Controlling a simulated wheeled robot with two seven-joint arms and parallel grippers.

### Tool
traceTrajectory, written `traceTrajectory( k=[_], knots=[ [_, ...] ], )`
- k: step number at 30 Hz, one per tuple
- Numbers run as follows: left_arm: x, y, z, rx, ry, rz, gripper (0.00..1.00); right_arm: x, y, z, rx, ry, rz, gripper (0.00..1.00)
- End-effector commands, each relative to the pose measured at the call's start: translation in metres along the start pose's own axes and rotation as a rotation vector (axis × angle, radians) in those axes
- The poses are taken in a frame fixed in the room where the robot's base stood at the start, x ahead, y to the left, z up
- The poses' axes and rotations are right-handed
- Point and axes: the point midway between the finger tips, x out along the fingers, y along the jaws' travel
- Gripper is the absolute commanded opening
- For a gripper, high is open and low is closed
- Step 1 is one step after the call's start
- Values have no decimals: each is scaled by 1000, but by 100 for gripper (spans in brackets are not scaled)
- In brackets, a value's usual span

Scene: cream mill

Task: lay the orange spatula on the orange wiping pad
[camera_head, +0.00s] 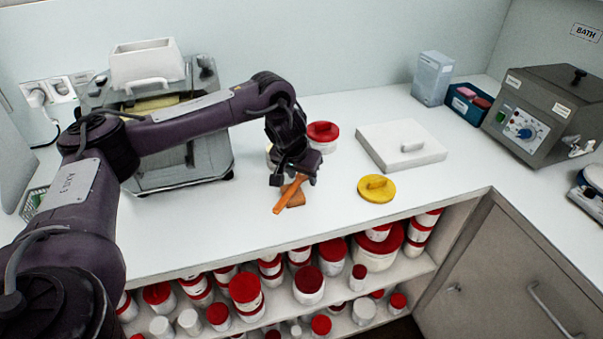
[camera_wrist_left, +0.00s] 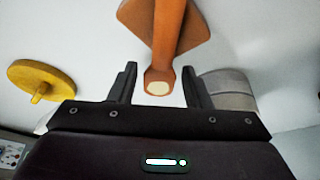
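The orange spatula (camera_head: 285,202) lies across the darker orange-brown wiping pad (camera_head: 298,199) on the white counter, in front of the steel machine. In the left wrist view the spatula (camera_wrist_left: 165,35) overlaps the pad (camera_wrist_left: 195,32), and its pale handle end points toward my gripper. My left gripper (camera_head: 297,180) is over the handle end. In the wrist view its fingers (camera_wrist_left: 161,84) stand apart on either side of the handle, with a visible gap on both sides. I cannot tell whether the spatula's whole length rests on the pad. My right gripper is not in view.
A red-lidded jar (camera_head: 323,133) stands just behind the gripper. A yellow round lid with a handle (camera_head: 376,188) and a white slab (camera_head: 401,145) lie to the right. The counter's front edge is near, above shelves of red-lidded jars (camera_head: 308,282).

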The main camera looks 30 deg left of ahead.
Motion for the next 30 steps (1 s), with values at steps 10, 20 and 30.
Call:
traceTrajectory(
  k=[10, 20, 30],
  knots=[
    [-1, 0, 0, 0, 0, 1, 52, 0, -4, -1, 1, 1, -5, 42],
    [-50, 0, -2, 1, 4, 2, 52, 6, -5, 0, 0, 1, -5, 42],
    [-117, 0, -4, 1, 3, -1, 52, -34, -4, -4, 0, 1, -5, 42]
  ],
)
